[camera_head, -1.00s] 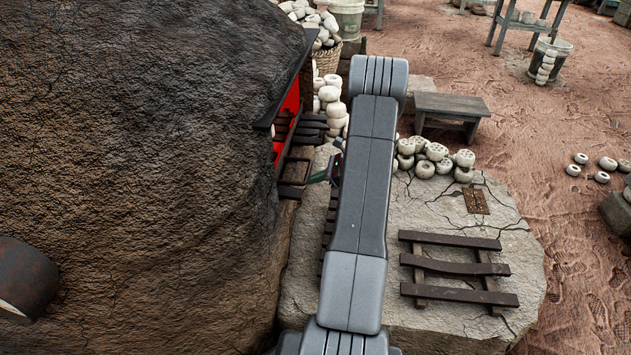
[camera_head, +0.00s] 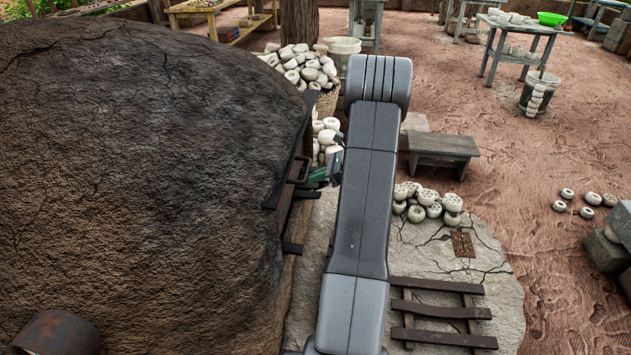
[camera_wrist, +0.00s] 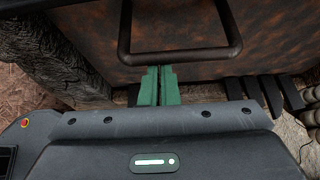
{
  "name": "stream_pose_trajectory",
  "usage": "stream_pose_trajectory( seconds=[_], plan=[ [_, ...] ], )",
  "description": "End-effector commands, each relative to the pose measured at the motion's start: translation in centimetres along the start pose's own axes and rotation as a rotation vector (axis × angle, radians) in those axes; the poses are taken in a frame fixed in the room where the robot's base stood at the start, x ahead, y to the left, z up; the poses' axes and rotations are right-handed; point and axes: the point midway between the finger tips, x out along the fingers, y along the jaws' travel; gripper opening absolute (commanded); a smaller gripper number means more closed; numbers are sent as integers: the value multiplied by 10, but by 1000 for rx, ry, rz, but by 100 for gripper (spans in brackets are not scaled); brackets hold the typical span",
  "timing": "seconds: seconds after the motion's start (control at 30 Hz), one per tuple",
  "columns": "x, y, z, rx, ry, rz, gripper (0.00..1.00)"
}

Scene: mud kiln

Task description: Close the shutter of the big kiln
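The big kiln (camera_head: 150,130) is a large cracked brown mud dome filling the left of the head view. Its shutter is a rusty brown metal plate in the wrist view (camera_wrist: 200,22), with a dark bar handle (camera_wrist: 190,55). In the head view the shutter (camera_head: 287,185) is seen almost edge-on at the kiln mouth, and no red glow shows there. My gripper (camera_head: 318,174) is beside the handle. In the wrist view its green fingers (camera_wrist: 159,68) are together, with tips at the handle's lower bar. I cannot tell whether they touch it. My arm hides part of the ledge.
A stone ledge (camera_head: 440,250) lies in front of the kiln, with a slatted wooden rack (camera_head: 440,313) and several pale round pieces (camera_head: 430,203). A low bench (camera_head: 440,146) and a basket (camera_head: 325,100) stand beyond. Dark bars (camera_wrist: 270,92) lie below the shutter. Open ground is at right.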

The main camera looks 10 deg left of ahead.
Motion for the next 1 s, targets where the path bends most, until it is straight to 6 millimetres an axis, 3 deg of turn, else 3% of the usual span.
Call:
stream_pose_trajectory(
  seconds=[0.03, 0.13, 0.73, 0.87, 1.0],
  plan=[
    [-4, -1, 12, -5, -6, -1, 0],
    [-7, -1, 16, -6, -6, -1, 0],
    [-12, -2, 19, -7, -7, -2, 0],
    [-29, -2, 19, -8, -6, -6, 0],
    [-60, -3, 18, -6, -5, -7, 0]
  ],
)
